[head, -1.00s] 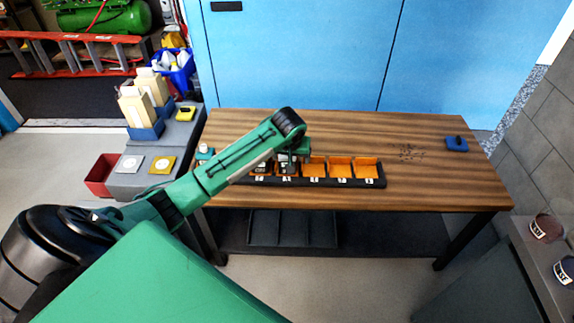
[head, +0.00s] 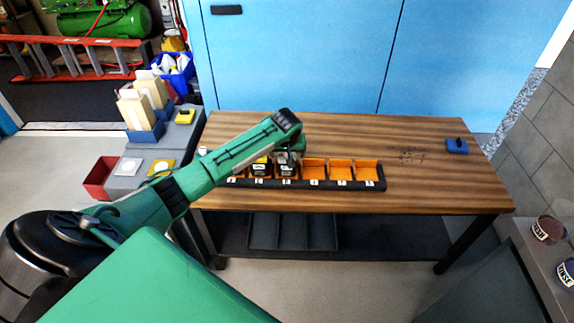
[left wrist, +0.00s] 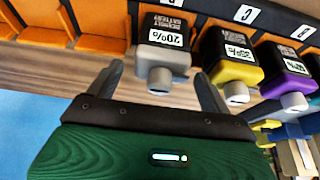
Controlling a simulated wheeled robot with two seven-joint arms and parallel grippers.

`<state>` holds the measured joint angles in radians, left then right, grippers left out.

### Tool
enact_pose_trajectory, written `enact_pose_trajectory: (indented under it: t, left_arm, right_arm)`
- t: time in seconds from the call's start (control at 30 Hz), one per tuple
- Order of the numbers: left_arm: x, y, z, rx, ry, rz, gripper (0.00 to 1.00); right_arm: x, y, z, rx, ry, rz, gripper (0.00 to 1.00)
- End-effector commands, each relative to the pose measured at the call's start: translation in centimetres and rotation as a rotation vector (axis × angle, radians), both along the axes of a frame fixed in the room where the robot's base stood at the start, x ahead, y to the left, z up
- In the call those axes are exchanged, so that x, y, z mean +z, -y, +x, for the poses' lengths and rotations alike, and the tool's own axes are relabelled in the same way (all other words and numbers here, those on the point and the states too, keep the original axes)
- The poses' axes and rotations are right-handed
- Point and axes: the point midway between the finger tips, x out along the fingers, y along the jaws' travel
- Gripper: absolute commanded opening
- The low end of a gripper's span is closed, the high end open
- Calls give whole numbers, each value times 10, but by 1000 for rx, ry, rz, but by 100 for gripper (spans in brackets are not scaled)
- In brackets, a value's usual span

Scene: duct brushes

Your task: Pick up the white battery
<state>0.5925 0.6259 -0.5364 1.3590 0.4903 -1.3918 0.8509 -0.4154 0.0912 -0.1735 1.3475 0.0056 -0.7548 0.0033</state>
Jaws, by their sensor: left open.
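The white battery (left wrist: 165,50) has a black top, a pale grey-white collar and a 20% label. In the left wrist view it sits in the rack, between and just beyond the fingertips of my left gripper (left wrist: 160,80). The fingers are open, with one on each side of it, and are not closed on it. In the head view the gripper (head: 289,153) is over the rack (head: 345,186), and the arm partly hides the battery (head: 288,170). My right gripper is out of view.
A yellow-collared battery (left wrist: 232,60) and a purple-collared one (left wrist: 283,75) stand close beside the white one. Several orange compartments (head: 340,168) to its right in the head view are empty. A blue object (head: 457,146) lies at the table's right.

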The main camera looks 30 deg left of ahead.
Motion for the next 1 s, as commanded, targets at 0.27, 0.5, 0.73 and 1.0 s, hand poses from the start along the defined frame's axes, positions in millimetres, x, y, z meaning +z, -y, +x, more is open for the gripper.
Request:
enact_pose_trajectory:
  t: [0.27,0.5,0.73,1.0]
  left_arm:
    - [-36,-5,9,0,-1,0,82]
    - [-39,-6,9,-1,-2,1,82]
    - [-38,-6,9,-1,-2,1,46]
    - [-37,-6,10,0,0,0,22]
  right_arm:
    - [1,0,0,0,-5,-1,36]
    - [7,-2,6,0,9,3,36]
    - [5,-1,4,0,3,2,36]
    - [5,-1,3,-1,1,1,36]
